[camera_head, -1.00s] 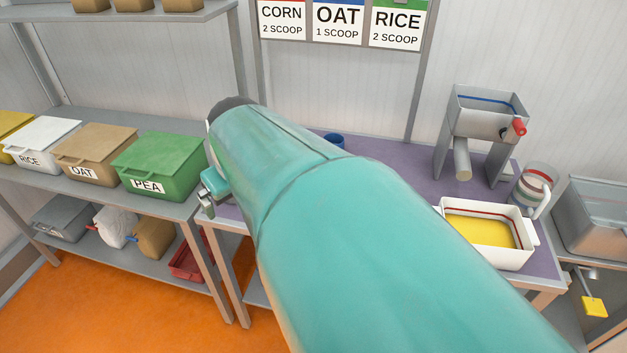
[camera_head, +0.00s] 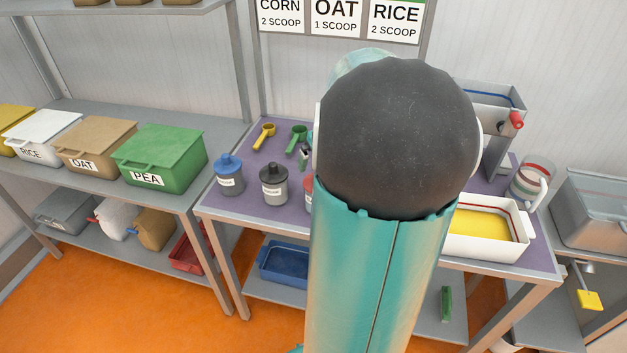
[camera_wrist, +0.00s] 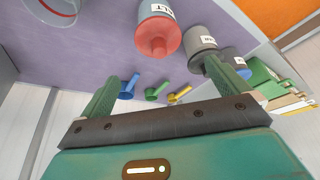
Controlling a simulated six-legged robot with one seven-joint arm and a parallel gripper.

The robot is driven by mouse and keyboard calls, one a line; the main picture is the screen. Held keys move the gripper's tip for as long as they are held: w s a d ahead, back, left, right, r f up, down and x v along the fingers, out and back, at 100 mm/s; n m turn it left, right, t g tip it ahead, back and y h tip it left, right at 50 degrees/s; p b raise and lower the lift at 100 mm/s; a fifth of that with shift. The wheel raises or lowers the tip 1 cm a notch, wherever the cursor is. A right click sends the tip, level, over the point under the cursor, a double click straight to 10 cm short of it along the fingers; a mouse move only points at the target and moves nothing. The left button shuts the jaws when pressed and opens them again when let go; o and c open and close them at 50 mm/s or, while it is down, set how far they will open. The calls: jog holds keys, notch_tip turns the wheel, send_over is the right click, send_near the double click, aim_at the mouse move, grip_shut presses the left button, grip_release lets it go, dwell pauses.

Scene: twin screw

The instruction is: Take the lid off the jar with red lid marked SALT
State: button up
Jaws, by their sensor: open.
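The jar with the red lid (camera_wrist: 158,40) shows at the top middle of the wrist view, with the letters "LT" visible on its white label. In the head view only a sliver of its red lid (camera_head: 308,184) shows at the left edge of my arm. My gripper (camera_wrist: 165,70) is open, its two green fingers spread apart with nothing between them. The red lid appears beyond the fingertips, between them in the picture and apart from them. The gripper is hidden behind my arm in the head view.
A dark-lidded jar (camera_head: 273,183) and a blue-lidded jar (camera_head: 229,172) stand beside the red-lidded one. Yellow (camera_head: 264,134) and green (camera_head: 297,135) scoops lie behind them. A white tray (camera_head: 525,243) with yellow contents and a striped pitcher (camera_head: 530,182) are at right.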

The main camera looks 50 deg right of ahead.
jog(key=x, duration=0.9)
jog(key=shift+f, duration=0.45)
jog(key=shift+c, duration=0.4)
jog(key=c, duration=0.9)
